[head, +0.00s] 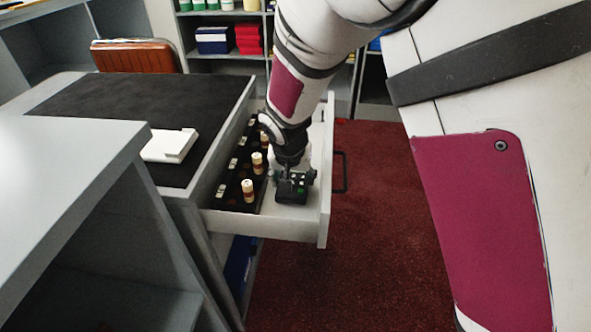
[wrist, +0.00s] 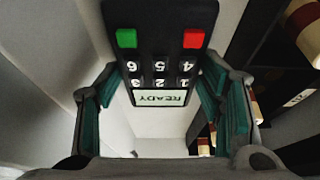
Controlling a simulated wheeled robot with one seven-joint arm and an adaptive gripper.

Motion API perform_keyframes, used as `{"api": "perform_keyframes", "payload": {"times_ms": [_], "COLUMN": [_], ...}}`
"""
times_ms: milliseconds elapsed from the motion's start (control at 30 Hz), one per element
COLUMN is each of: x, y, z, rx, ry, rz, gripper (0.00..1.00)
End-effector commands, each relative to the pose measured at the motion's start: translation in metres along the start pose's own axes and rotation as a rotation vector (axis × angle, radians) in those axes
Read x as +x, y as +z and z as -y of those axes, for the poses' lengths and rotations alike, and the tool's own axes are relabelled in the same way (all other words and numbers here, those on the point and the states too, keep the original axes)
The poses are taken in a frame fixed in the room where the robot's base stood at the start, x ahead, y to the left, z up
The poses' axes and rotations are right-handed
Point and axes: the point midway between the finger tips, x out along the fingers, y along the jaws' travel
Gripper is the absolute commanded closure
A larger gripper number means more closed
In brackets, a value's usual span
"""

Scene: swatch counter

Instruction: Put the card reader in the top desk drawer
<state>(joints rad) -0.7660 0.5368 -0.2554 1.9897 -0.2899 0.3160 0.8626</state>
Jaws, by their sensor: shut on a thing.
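The card reader (head: 291,190) is a small black device inside the open top desk drawer (head: 272,223), low by the drawer floor. In the wrist view the card reader (wrist: 158,50) shows a red and a green key, number keys and a screen reading READY. My gripper (head: 293,174) reaches down into the drawer from above. In the wrist view my gripper (wrist: 165,105) has its fingers on either side of the reader, shut on it. Whether the reader touches the drawer floor I cannot tell.
A black tray (head: 238,206) with several cream-and-red rolls (head: 248,190) fills the drawer's left side. A white box (head: 169,145) lies on the dark desk mat (head: 90,98). A brown chair (head: 136,56) stands behind. Red carpet (head: 372,215) is clear to the right.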

Motion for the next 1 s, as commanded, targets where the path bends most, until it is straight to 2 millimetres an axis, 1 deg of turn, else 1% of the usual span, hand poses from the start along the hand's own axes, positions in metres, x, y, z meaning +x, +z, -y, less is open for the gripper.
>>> {"api": "perform_keyframes", "payload": {"times_ms": [33,67,267,400,433,467,767,867,967,1000], "x": [0.006,0.007,0.005,0.009,0.009,0.008,0.008,0.005,-0.008,-0.015], "y": [0.002,0.002,0.002,0.003,0.003,0.003,0.003,0.002,0.001,0.001], "z": [0.0,0.0,0.0,0.0,0.0,0.0,0.0,0.0,0.0,0.0], "rx": [0.0,0.0,0.001,0.0,0.0,0.0,0.0,0.001,0.0,0.001], "ry": [-0.001,-0.001,-0.002,-0.001,-0.001,-0.001,-0.001,-0.001,-0.002,-0.002], "rz": [-0.001,-0.001,-0.002,-0.002,-0.001,-0.001,-0.001,-0.001,-0.002,-0.003], "gripper": [0.77,0.77,0.77,0.77,0.34,0.3,0.3,0.3,0.3,0.3]}}
